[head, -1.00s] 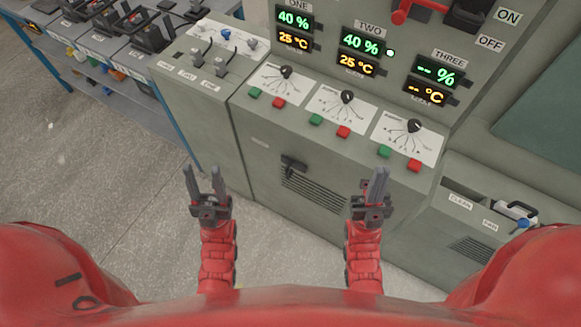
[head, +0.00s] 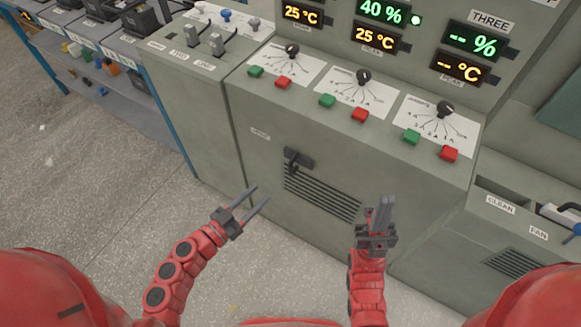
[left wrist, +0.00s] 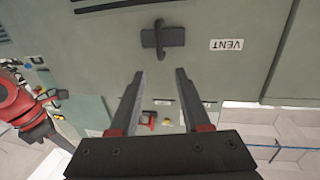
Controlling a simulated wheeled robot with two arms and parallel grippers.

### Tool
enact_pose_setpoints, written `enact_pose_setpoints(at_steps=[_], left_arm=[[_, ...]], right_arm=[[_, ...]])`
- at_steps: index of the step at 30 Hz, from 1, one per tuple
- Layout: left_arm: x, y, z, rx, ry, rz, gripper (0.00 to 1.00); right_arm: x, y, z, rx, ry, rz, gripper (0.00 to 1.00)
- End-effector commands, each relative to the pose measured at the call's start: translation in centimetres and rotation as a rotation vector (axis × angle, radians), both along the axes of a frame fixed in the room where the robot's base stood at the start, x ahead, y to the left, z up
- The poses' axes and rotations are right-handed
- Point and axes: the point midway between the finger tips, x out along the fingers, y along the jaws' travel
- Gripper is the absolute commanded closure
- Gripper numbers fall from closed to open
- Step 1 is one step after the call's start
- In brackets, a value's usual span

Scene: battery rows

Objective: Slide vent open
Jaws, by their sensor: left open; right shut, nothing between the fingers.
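The vent is a slatted grille (head: 322,194) on the front of the grey-green cabinet. A dark handle (head: 298,160) on a dark plate sits at its upper left end. The handle (left wrist: 162,37) also shows in the left wrist view, upside down, beside the VENT label (left wrist: 227,44). My left gripper (head: 259,197) is open and empty, in front of the cabinet, below and left of the handle and apart from it. In the left wrist view its two fingers (left wrist: 160,75) point toward the handle. My right gripper (head: 384,203) is shut and empty, to the right of the grille.
Above the vent, the sloped panel (head: 322,71) carries dials and green and red buttons. A lower cabinet with a FAN label (head: 538,233) stands at the right. A shelf (head: 110,100) with dark bins is at the left. The floor before the cabinet is clear.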

Motion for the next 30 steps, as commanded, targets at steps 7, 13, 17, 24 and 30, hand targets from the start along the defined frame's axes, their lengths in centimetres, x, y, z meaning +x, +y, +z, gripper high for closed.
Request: enact_pose_setpoints(at_steps=[7,13,17,24,30], left_arm=[[4.7,-4.2,0.2,-0.005,-0.005,-0.005,0.53],[7.9,-7.0,0.2,-0.004,-0.006,-0.004,0.53],[9.3,-8.1,0.2,-0.004,-0.005,-0.001,0.53],[10.2,-9.0,0.0,-0.003,-0.002,-0.002,0.53],[10.2,-9.0,0.1,-0.003,-0.002,-0.002,0.53]], right_arm=[[0.0,0.0,0.1,0.000,0.000,0.000,1.00],[0.0,0.0,0.0,0.000,0.000,0.000,1.00],[0.0,0.0,-0.1,0.000,0.000,0.000,1.00],[0.0,0.0,-0.1,0.000,0.000,0.000,1.00],[0.0,0.0,-0.1,0.000,0.000,0.000,1.00]])
